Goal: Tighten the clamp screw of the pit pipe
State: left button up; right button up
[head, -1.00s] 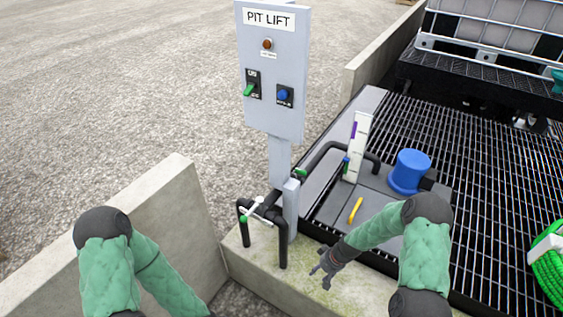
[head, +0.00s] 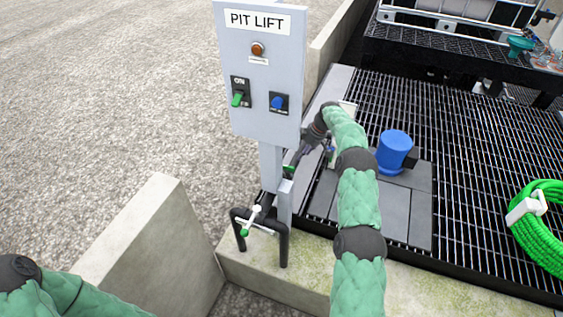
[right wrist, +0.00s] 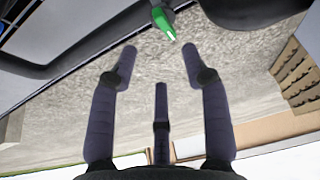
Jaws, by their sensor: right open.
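A green-tipped part (head: 290,169) shows beside the post, where the black pipe runs behind it. My right gripper (head: 299,158) is open and empty next to this part, just right of the post. In the right wrist view the green part (right wrist: 164,24) lies ahead of my spread fingers (right wrist: 157,68), close to the dark pipe (right wrist: 255,12), with a visible gap. Which one is the clamp screw I cannot tell. My left gripper is out of view.
The grey PIT LIFT panel (head: 262,80) stands on its post just left of my right gripper. A blue capped cylinder (head: 394,152) stands on grey plates to the right. A green hose coil (head: 540,235) lies on the grating (head: 470,170). Concrete walls (head: 150,240) bound the left.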

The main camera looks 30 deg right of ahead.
aim_at(288, 168)
jog(key=b+x, duration=0.3)
jog(key=x, duration=0.7)
jog(key=shift+a+f+b, duration=0.1)
jog(key=shift+f+b, duration=0.25)
jog(key=shift+b, duration=0.05)
grip_shut()
